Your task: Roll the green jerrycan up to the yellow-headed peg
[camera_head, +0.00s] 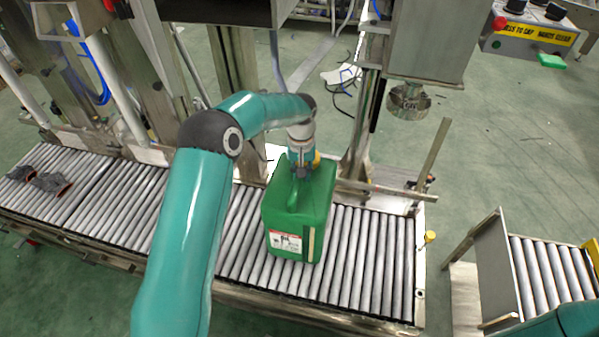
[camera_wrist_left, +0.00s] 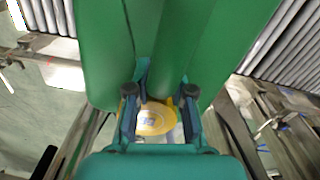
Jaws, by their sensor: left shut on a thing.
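The green jerrycan (camera_head: 300,211) stands upright on the roller conveyor (camera_head: 367,255), with a white label on its near side. My left gripper (camera_head: 302,172) is at the top of the can and shut on its handle. In the left wrist view the two fingers (camera_wrist_left: 160,112) close around the can's green handle (camera_wrist_left: 157,75), and a yellow cap (camera_wrist_left: 155,120) shows between them. The yellow-headed peg (camera_head: 430,237) stands at the right end of the conveyor, to the right of the can and apart from it. My right gripper is not in view.
Bare rollers lie between the can and the conveyor's right end. A metal bar (camera_head: 385,190) runs along the far side. Dark gloves (camera_head: 50,182) lie on the rollers at far left. A second short conveyor (camera_head: 550,275) stands at right, across a gap. A capping head (camera_head: 408,101) hangs above.

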